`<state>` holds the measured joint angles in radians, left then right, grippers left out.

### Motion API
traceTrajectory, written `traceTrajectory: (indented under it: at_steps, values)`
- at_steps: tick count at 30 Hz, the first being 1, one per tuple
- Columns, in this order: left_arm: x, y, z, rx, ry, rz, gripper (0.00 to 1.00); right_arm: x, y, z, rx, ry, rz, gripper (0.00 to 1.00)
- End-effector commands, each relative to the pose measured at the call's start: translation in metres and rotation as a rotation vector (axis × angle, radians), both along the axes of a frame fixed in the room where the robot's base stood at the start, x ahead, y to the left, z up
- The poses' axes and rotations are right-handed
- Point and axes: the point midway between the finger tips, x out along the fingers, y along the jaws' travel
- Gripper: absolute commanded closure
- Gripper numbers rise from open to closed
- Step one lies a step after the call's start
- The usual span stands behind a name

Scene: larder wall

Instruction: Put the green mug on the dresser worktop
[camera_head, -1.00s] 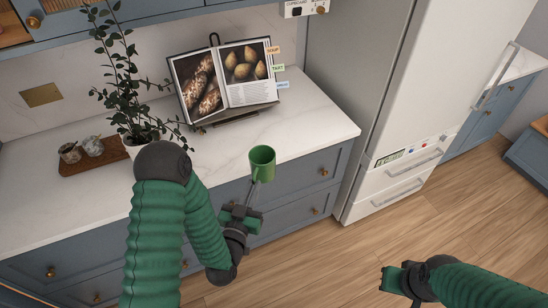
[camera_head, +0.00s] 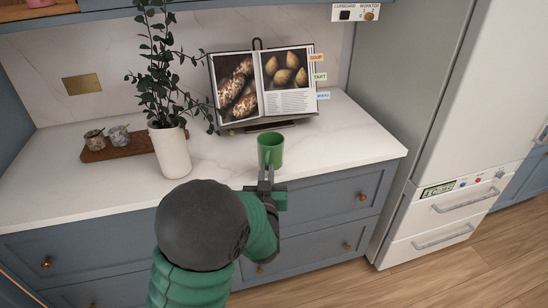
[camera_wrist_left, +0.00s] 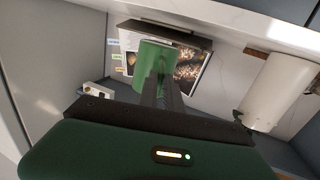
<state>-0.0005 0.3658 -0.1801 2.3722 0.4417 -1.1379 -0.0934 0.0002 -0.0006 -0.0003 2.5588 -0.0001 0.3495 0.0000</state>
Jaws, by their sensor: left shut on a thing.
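The green mug (camera_head: 270,150) is upright over the front part of the white dresser worktop (camera_head: 345,140), in front of the cookbook. I cannot tell whether its base touches the worktop. My left gripper (camera_head: 266,176) comes from the front and is shut on the mug. In the left wrist view the mug (camera_wrist_left: 150,58) shows beyond the dark fingers (camera_wrist_left: 160,85), which hide part of it. My right gripper is not in view.
An open cookbook (camera_head: 290,75) on a stand is behind the mug. A white vase with a plant (camera_head: 171,150) and a wooden board (camera_head: 135,147) with two small pots are to the left. The worktop right of the mug is clear. A fridge (camera_head: 465,90) stands at the right.

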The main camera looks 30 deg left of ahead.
Motion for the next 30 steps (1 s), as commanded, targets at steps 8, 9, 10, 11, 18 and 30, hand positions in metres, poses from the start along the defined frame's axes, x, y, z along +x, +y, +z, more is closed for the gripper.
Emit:
traceTrajectory:
  at_steps: [8,9,10,11,18,30]
  values:
    - [0.072,0.032,-0.012,0.001,0.001,0.000,1.00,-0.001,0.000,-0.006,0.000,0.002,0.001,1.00]
    - [0.078,0.034,-0.012,0.001,0.001,0.000,1.00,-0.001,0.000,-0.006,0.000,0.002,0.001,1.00]
    - [0.081,0.035,-0.012,0.001,0.001,0.000,1.00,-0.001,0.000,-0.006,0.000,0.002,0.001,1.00]
    - [0.083,0.036,-0.012,0.001,0.001,0.000,1.00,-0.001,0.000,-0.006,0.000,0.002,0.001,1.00]
    - [0.092,0.039,-0.045,0.000,0.005,0.000,1.00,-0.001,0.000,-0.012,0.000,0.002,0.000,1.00]
    - [0.091,0.040,-0.050,-0.002,0.005,0.000,0.69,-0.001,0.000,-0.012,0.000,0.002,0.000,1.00]
